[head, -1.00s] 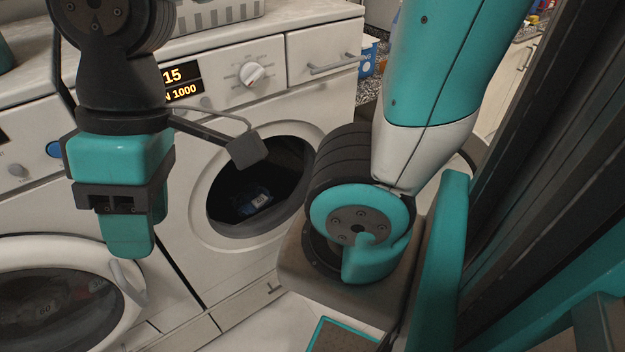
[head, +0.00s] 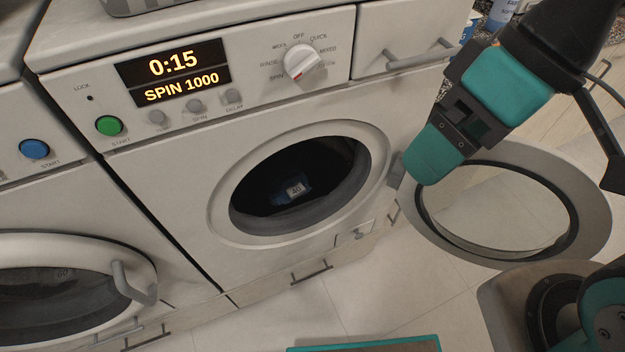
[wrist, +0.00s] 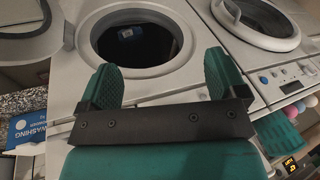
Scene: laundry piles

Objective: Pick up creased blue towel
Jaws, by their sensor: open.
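A dark blue cloth bundle with a pale tag reading 40 (head: 293,189) lies inside the dark drum of the open washer (head: 225,215). It also shows small in the wrist view (wrist: 127,33). I cannot make out its creases or whether it is the towel. My gripper (head: 436,154) is outside the drum, to the right of the round opening and in front of the open door in the head view. In the wrist view my gripper (wrist: 162,76) has its two teal fingers wide apart, with nothing between them. The cloth is beyond the fingers.
The washer's round door (head: 590,215) stands swung open at the right. A second washer with a shut door (head: 150,275) stands at the left. A washing box (wrist: 26,128) is at the lower left of the wrist view. Tiled floor (head: 400,300) shows below the opening.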

